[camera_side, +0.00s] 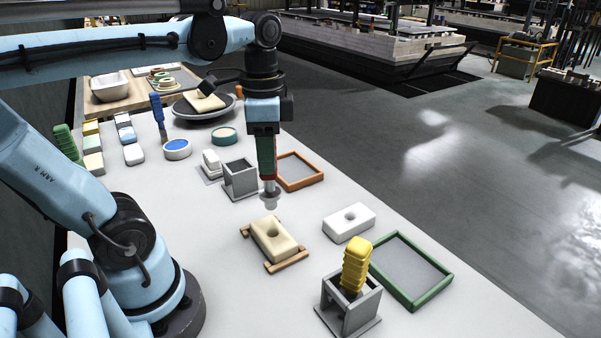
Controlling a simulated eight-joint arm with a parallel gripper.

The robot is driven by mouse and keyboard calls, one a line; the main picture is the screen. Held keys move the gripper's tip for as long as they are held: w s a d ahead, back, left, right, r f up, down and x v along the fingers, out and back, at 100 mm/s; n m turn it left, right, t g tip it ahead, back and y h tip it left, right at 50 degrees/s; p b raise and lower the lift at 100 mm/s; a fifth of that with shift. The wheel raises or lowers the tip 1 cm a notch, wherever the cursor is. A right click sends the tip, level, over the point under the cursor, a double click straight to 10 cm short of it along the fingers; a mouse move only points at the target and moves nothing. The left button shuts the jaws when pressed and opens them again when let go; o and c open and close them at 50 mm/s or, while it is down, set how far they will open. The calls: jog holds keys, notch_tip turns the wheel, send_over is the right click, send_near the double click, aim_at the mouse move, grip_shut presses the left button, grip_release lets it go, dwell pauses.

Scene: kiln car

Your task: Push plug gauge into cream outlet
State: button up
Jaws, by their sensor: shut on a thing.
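My gripper (264,128) points down and is shut on the plug gauge (267,165). The gauge has a dark green handle, a red band and a pale grey plug end at the bottom. It hangs about upright, with its plug end above and slightly behind the cream outlet (284,245), apart from it. The cream outlet is a block with a round dark hole in its top. It rests on a wooden cradle (290,263) on the white table. The fingertips are small in this view and their exact hold on the handle is unclear.
A white block with a hole (349,222) lies to the right. A grey stand holding a yellow-handled tool (356,265) and a green-framed tray (411,271) are at front right. Behind the gauge are an empty grey stand (240,180) and an orange-framed tray (300,171).

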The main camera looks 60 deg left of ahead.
aim_at(270, 191)
jog(key=shift+f, duration=4.65)
jog(key=o, duration=1.2)
jog(key=shift+o, duration=0.3)
jog(key=shift+o, duration=0.5)
jog(key=shift+r, duration=0.15)
jog(key=shift+r, duration=1.05)
